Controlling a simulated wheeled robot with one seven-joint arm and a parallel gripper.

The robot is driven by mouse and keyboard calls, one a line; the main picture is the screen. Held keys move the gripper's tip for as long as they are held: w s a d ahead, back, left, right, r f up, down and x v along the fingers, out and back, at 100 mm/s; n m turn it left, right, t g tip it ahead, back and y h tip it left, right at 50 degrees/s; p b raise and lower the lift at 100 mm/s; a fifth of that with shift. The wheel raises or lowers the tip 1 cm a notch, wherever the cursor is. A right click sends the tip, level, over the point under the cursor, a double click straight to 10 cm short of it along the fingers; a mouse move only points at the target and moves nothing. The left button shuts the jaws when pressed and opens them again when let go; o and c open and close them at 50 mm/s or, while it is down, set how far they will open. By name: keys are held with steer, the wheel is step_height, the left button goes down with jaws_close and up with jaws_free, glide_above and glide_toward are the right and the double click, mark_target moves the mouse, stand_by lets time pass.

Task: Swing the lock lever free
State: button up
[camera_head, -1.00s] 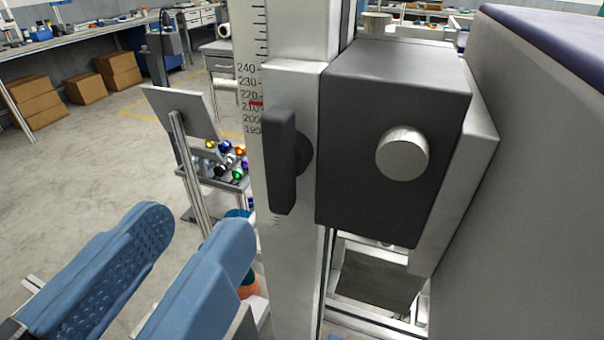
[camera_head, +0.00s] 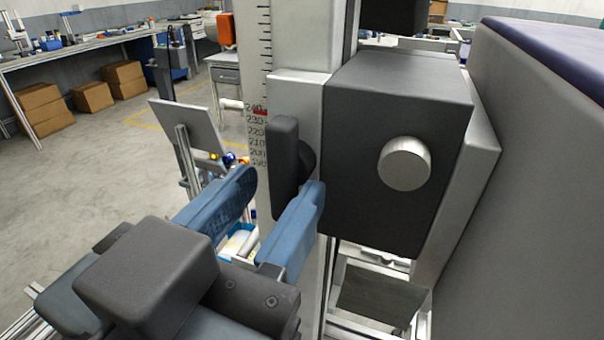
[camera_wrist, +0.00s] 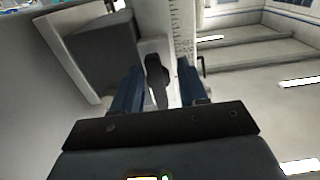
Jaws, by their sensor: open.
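The lock lever (camera_head: 285,165) is a dark grey upright bar on a round hub, on the left side of a dark box carriage (camera_head: 385,150) on the scaled column. In the wrist view the lever (camera_wrist: 156,80) shows between the two fingers. My gripper (camera_head: 280,190) has blue fingers, open and apart. In the head view its right fingertip lies by the lever's lower end and hub, and its left fingertip is to the left of the lever. Whether either finger touches the lever cannot be told.
The scaled column (camera_head: 297,105) stands upright with a red mark near 240. A silver knob (camera_head: 404,163) sticks out of the carriage. A large grey body (camera_head: 535,180) closes off the right side. A tilted panel (camera_head: 187,125) stands at the left, with open floor beyond.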

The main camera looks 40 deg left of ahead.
steer(key=shift+r, duration=0.1)
steer(key=shift+s+a, duration=0.1)
jaws_close()
